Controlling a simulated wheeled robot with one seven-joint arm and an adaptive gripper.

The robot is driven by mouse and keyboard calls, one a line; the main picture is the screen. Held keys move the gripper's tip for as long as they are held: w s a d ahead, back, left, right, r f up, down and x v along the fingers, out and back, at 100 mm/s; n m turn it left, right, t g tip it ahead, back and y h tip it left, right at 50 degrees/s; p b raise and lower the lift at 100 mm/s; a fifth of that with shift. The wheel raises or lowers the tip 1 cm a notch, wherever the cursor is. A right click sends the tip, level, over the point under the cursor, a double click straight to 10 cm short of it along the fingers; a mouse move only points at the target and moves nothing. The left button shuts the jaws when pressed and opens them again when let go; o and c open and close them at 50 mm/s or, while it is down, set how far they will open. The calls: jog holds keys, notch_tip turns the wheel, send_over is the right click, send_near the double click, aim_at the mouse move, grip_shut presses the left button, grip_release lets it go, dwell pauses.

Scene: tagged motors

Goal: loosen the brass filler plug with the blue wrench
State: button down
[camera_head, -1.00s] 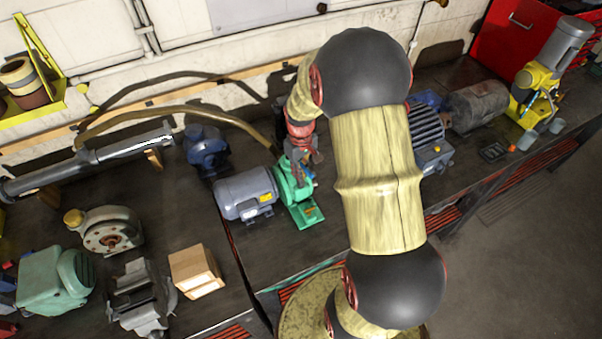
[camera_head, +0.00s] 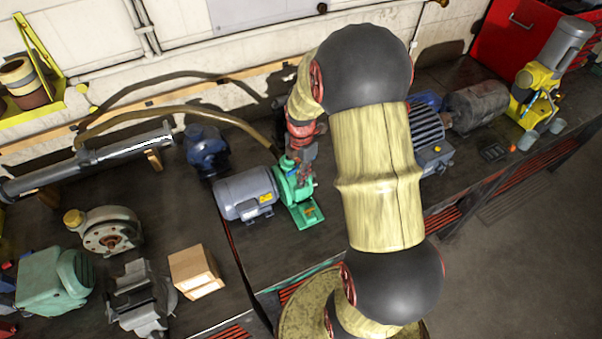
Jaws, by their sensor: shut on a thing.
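A green pump (camera_head: 302,213) with a grey motor (camera_head: 245,194) on its left stands on the dark bench in the head view. My gripper (camera_head: 298,172) points down at the top of the green pump. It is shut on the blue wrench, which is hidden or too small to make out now. The brass filler plug cannot be made out; the gripper covers the pump's top. Whether the wrench touches the plug cannot be told.
A dark blue motor (camera_head: 206,150) stands behind left, and a blue-grey motor (camera_head: 428,130) is to the right behind my arm. A cardboard box (camera_head: 195,270) and a vise (camera_head: 140,300) are at the front left. A hose (camera_head: 180,112) runs along the wall.

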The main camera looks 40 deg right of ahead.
jog(key=n, duration=0.5)
jog(key=shift+n, duration=0.4)
jog(key=shift+r+m, duration=0.2)
jog(key=shift+m, duration=0.4)
jog(key=shift+r+p, duration=0.6)
jog(key=shift+r, duration=0.35)
jog(key=shift+r+p, duration=1.55)
jog(key=shift+r, duration=1)
jog(key=shift+f, duration=0.1)
